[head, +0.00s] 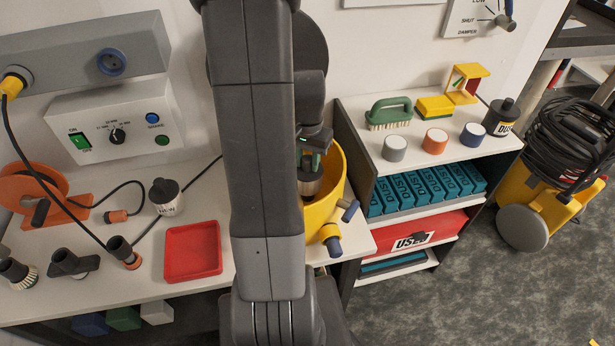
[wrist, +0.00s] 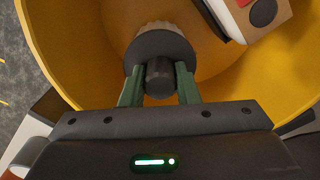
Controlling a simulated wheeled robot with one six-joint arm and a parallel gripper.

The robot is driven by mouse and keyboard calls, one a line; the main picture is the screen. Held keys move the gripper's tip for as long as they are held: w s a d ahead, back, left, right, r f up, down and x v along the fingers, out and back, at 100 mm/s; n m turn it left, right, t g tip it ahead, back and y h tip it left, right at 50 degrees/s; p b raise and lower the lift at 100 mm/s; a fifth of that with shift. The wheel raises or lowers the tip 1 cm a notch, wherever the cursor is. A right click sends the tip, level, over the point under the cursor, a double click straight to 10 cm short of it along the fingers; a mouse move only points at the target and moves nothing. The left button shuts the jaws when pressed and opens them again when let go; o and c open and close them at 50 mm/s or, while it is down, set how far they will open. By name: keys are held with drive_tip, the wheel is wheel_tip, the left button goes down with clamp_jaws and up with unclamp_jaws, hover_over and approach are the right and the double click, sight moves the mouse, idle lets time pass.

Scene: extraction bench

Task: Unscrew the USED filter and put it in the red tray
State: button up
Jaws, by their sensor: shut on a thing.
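My gripper (head: 312,155) reaches down into the open yellow drum (head: 333,190) on the bench. In the wrist view its green fingers (wrist: 160,82) are shut on the black knob of a filter (wrist: 160,46), which has a dark round cap and a pale ribbed body. The filter also shows in the head view (head: 310,186), partly hidden. Whether it is still seated in the drum I cannot tell. No USED label shows on it. The red tray (head: 192,252) lies empty on the bench, left of my arm.
A black-topped canister (head: 166,197) stands behind the tray. An orange reel (head: 32,188), black cables and black nozzles (head: 74,263) lie to the left. A blue-tipped fitting (head: 331,240) juts from the drum.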

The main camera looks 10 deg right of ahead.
drive_tip(key=n, duration=0.7)
drive_tip(key=shift+n, duration=0.3)
drive_tip(key=n, duration=0.6)
drive_tip(key=o, duration=1.1)
